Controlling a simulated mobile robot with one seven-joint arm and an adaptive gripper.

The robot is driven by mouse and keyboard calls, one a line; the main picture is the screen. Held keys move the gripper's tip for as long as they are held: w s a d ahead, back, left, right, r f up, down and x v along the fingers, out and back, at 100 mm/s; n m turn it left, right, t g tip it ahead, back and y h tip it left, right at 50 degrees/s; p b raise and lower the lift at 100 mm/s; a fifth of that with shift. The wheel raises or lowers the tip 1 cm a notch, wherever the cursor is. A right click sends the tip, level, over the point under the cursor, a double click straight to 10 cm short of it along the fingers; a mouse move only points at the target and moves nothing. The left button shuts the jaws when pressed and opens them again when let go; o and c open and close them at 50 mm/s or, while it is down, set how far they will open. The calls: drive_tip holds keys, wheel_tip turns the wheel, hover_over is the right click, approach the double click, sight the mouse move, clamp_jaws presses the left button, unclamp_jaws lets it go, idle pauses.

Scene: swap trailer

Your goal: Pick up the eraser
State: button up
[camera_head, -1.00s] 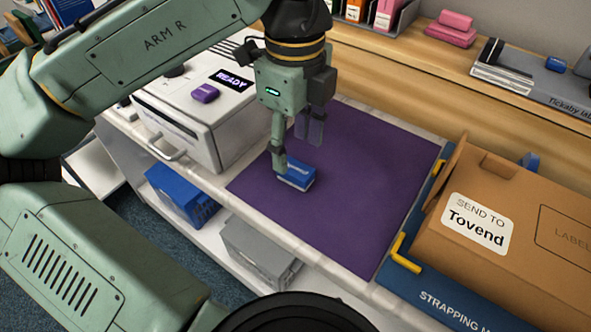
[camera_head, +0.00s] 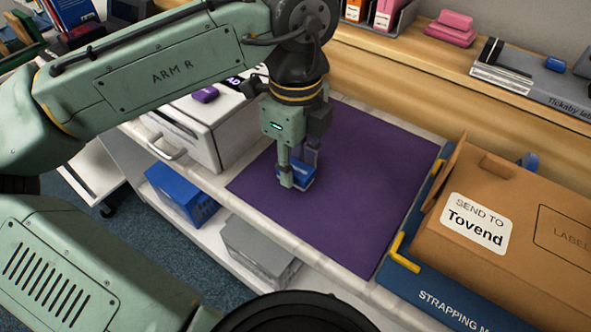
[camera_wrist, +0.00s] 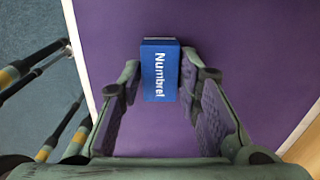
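The eraser (camera_head: 297,176) is a small blue block with a white band, lying on the purple mat (camera_head: 355,190). In the wrist view the eraser (camera_wrist: 160,75) shows the white word "Numbrel" on its top. My gripper (camera_head: 299,170) points down over it, with one finger on each side. In the wrist view my gripper (camera_wrist: 170,72) is open, and the eraser lies between the fingertips. In the head view the fingers hide part of the eraser.
A white machine (camera_head: 190,130) with a purple block on top stands left of the mat. A cardboard box (camera_head: 500,225) labelled "Tovend" stands on the right on a blue strapping mat (camera_head: 440,300). A wooden ledge (camera_head: 420,95) runs behind. The mat around the eraser is clear.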

sight(296, 167)
drive_tip(key=c, duration=0.6)
drive_tip(key=shift+o, duration=0.2)
drive_tip(key=shift+r, duration=0.1)
drive_tip(key=shift+r, duration=0.5)
wheel_tip(296, 167, up, 2)
drive_tip(key=shift+r, duration=0.1)
drive_tip(key=s+a+r, duration=0.1)
drive_tip(key=s+a, duration=0.9)
drive_tip(key=a, duration=0.2)
drive_tip(key=shift+s+a+r+b, duration=0.15)
drive_tip(key=shift+r+b, duration=0.15)
drive_tip(key=shift+b, duration=0.15)
drive_tip(key=o, duration=0.5)
drive_tip(key=c, duration=0.5)
drive_tip(key=shift+o, duration=0.2)
